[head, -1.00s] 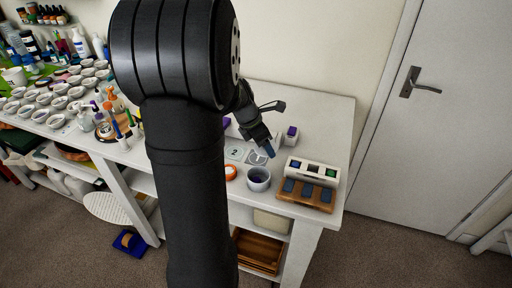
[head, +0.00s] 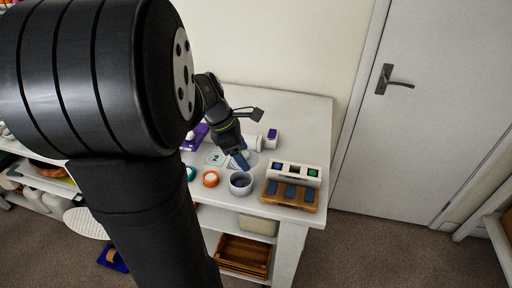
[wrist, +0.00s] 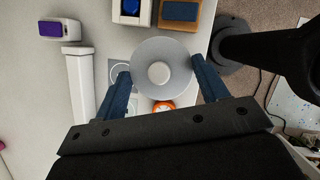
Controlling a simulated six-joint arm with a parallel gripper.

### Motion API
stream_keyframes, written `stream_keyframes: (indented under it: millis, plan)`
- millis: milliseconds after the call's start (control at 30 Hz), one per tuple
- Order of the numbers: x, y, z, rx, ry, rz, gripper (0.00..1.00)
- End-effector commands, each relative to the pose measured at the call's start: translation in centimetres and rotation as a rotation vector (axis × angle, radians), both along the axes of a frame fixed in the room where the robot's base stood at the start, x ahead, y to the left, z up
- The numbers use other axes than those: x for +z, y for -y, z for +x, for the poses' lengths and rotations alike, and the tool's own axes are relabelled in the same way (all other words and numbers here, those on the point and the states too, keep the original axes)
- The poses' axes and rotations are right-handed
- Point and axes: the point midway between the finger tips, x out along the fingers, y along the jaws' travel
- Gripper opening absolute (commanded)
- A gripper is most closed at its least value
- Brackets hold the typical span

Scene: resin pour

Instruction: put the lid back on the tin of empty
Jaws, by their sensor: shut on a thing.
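My gripper (wrist: 162,84) has two blue fingers, one on each side of a round grey lid (wrist: 164,46) with a pale knob, and is shut on its rim. In the head view my gripper (head: 241,160) is above the table, just behind an open, pale grey tin (head: 241,188). The tin stands upright near the front edge, with a dark interior. The lid is apart from the tin in the head view. In the wrist view the lid seems to hide the tin. I cannot read any label on it.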

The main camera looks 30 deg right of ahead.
Motion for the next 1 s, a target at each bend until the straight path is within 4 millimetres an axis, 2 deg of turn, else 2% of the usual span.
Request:
stream_keyframes:
  millis: [100,333,800,1000]
  plan:
    - [0.1,-1.2,0.1,-0.060,-0.004,-0.008,0.45]
    - [-0.4,-1.7,0.0,-0.100,-0.006,-0.015,0.45]
    - [-4.7,-1.7,0.0,-0.098,-0.007,-0.015,0.45]
    - [-5.9,-1.7,0.0,-0.098,-0.005,-0.016,0.45]
